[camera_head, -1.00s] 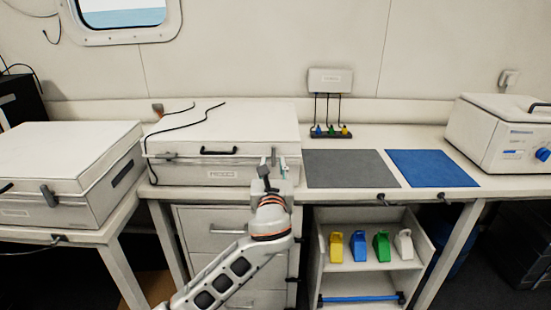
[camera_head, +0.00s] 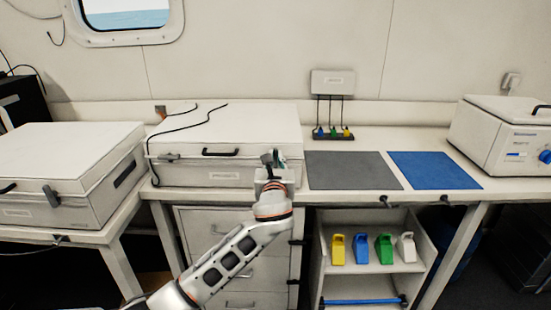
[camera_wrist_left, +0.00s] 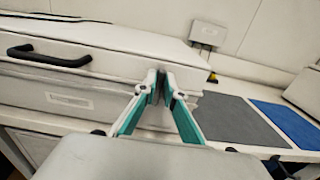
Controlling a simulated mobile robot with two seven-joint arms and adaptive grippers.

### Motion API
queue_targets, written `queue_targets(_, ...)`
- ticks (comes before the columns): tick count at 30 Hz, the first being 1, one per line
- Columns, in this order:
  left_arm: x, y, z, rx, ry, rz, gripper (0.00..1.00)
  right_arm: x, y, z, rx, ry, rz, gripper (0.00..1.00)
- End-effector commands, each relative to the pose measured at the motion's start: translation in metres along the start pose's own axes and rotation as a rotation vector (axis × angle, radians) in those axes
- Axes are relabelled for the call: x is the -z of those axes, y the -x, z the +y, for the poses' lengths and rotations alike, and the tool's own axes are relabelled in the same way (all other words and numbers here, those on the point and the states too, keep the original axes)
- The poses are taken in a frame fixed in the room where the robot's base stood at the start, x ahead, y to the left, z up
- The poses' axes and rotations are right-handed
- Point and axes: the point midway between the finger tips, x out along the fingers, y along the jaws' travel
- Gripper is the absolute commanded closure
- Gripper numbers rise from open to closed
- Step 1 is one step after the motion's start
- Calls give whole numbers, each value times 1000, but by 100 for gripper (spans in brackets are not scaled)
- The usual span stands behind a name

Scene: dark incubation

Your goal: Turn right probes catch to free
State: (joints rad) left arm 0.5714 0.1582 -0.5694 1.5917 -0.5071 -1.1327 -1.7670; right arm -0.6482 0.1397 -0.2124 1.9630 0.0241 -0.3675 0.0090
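The probes box is the closed pale case (camera_head: 225,122) in the middle of the bench in the head view. Its left catch (camera_head: 169,157) is dark and lies along the front seam. The right catch is at the front right, where my left gripper (camera_head: 273,160) stands and largely covers it; its angle cannot be read. In the left wrist view, my left gripper (camera_wrist_left: 160,80) has its teal-padded fingers at the case's right front, with a narrow gap between the tips. Something dark shows at the tips; I cannot tell whether they touch the catch. My right gripper is out of view.
A black handle (camera_head: 220,152) is on the case's front. A second closed case (camera_head: 70,165) stands at left. Grey (camera_head: 352,170) and blue (camera_head: 433,170) mats lie flat to the right, beside a white machine (camera_head: 503,133). Drawers (camera_head: 225,235) are below the bench.

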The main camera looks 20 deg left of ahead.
Motion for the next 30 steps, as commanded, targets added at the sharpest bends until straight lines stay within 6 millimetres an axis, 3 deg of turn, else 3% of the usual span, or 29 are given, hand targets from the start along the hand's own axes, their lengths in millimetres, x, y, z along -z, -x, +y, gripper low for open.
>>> queue_targets(10,-1,1,1,0,67,3,100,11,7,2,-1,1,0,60)
queue_targets(20,1,1,5,-1,319,5,100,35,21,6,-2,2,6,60)
queue_targets(30,6,1,10,-1,645,3,100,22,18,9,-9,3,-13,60)
